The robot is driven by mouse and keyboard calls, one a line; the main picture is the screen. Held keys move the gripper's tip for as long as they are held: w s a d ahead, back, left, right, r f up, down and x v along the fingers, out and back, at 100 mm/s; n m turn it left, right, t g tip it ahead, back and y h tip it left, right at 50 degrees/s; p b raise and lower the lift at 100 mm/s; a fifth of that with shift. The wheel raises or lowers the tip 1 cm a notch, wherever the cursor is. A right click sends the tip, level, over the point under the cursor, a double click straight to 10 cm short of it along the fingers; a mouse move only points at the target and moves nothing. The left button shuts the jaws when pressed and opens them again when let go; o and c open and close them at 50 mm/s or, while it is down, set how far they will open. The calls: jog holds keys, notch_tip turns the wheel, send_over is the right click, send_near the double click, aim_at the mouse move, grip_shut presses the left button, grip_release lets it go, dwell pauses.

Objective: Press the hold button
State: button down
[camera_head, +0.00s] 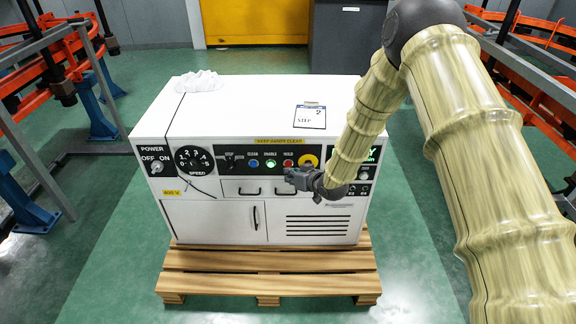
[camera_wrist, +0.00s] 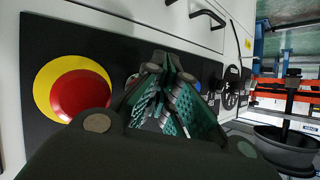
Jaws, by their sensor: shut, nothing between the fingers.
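The red hold button (camera_head: 288,163) is on the black front panel of the white cabinet, under the label HOLD. A green enable button (camera_head: 270,163) and a blue button (camera_head: 253,163) sit to its left. My gripper (camera_head: 291,179) is shut and empty, just below the hold button in the head view. I cannot tell whether it touches the panel. In the wrist view my gripper's fingers (camera_wrist: 168,78) point at the panel and hide most of the button row; the hold button is not clearly visible there.
A large red button on a yellow disc (camera_wrist: 80,93) is close beside my gripper; its yellow disc (camera_head: 309,160) also shows in the head view. Drawer handles (camera_head: 249,191) stick out below the panel. The cabinet (camera_head: 215,221) stands on a wooden pallet (camera_head: 268,285).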

jog(key=shift+w, duration=0.15)
dwell(0.7)
jog(key=shift+w, duration=0.25)
jog(key=shift+w, duration=0.35)
dwell(0.8)
jog(key=shift+s, duration=0.1)
dwell(0.3)
jog(key=shift+s, duration=0.7)
jog(key=shift+p, duration=0.3)
jog(key=shift+s+p, duration=0.55)
jog(key=shift+s, duration=1.95)
